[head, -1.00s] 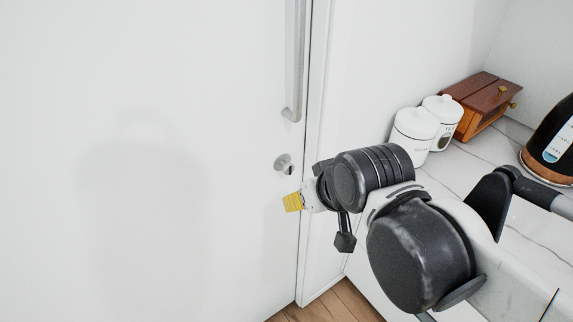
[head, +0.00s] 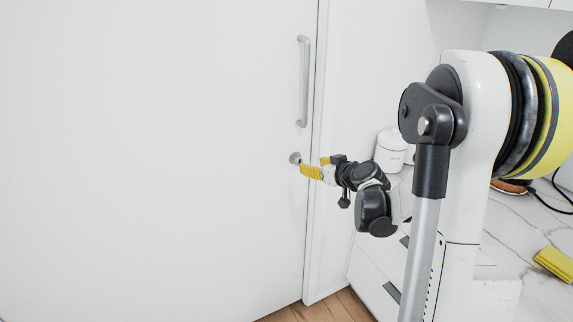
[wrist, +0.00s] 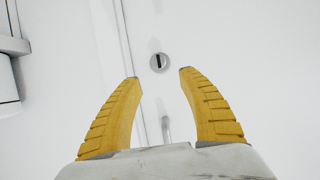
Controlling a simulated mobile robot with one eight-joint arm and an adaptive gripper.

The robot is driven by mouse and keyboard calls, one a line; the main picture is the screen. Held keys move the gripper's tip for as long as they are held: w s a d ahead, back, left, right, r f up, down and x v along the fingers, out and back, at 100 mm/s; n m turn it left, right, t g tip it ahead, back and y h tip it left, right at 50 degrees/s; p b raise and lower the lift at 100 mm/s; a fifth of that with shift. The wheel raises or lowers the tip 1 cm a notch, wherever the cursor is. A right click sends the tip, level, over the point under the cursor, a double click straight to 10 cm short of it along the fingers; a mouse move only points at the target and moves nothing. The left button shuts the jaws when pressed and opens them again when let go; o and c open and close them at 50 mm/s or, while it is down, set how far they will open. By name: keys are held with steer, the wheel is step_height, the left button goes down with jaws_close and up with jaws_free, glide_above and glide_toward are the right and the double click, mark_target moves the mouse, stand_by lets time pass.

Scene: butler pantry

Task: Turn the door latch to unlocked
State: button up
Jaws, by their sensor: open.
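The door latch (head: 295,158) is a small round grey fitting on the white door (head: 170,150), below the long handle, near the door's right edge. In the wrist view the latch (wrist: 158,63) is a round disc with a dark upright slot or thumb-turn, just beyond the fingertips and between their lines. My gripper (head: 306,167) has yellow ribbed fingers and points at the latch from the right. In the wrist view my gripper (wrist: 160,73) is open and empty. The fingers do not enclose the latch; whether a tip touches it I cannot tell.
The vertical grey door handle (head: 303,82) is above the latch. A white door frame runs along the door's right edge. On the right, a marble counter (head: 510,228) holds a white canister (head: 390,150) and a yellow cloth (head: 555,262). The door's left side is clear.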

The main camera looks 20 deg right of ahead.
mark_target(300, 161)
steer(key=b+x, duration=0.3)
steer(key=x, duration=0.8)
steer(key=shift+s, duration=0.1)
steer(key=shift+c, duration=0.4)
jaws_close()
